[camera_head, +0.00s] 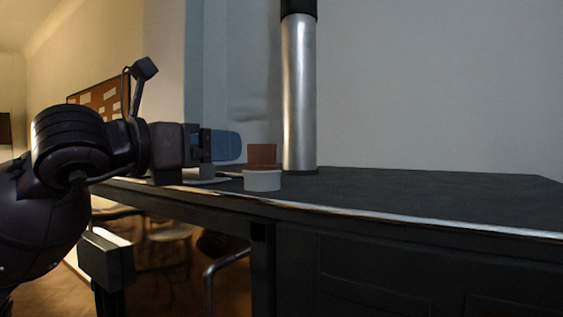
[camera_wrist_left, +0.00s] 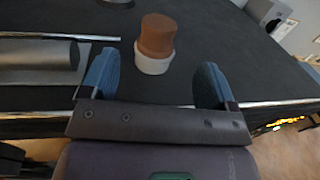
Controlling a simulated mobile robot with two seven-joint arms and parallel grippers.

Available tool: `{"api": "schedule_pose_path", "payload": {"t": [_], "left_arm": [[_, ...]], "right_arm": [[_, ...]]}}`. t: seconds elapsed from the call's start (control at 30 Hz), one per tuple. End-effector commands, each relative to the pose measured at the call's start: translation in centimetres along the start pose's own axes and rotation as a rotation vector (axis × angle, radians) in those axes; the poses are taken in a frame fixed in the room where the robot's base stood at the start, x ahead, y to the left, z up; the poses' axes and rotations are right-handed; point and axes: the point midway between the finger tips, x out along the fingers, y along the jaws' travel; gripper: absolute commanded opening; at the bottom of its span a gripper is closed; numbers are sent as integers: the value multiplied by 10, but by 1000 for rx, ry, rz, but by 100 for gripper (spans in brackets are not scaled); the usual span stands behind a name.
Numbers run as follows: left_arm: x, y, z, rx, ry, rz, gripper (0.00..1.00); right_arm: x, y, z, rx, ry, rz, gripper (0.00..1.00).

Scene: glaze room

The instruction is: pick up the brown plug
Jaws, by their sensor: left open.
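The brown plug (camera_head: 262,155) stands upright in a small white cup (camera_head: 262,180) near the front edge of the dark counter. In the left wrist view the plug (camera_wrist_left: 157,34) shows above the rim of the cup (camera_wrist_left: 153,64), ahead of my left gripper and between the lines of its fingers. My left gripper (camera_head: 228,146) reaches in from the left at about the plug's height. Its two blue fingers (camera_wrist_left: 160,85) are apart with nothing between them, short of the cup. My right gripper is in neither view.
A metal column (camera_head: 300,95) rises from the counter (camera_head: 420,192) just behind and right of the plug. A bright metal strip (camera_head: 400,221) runs along the counter's front edge. A grey cylinder (camera_wrist_left: 38,56) lies left in the wrist view. The counter's right side is clear.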

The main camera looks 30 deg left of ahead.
Motion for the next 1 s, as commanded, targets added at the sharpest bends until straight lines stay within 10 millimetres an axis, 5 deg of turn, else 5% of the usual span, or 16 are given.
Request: {"api": "schedule_pose_path", "payload": {"t": [0.3, 1.0], "left_arm": [[29, 0, 1, 1, -1, 0, 81], [90, 0, -1, -1, -2, -1, 81]], "right_arm": [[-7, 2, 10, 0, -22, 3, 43], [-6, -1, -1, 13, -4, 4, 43]]}}
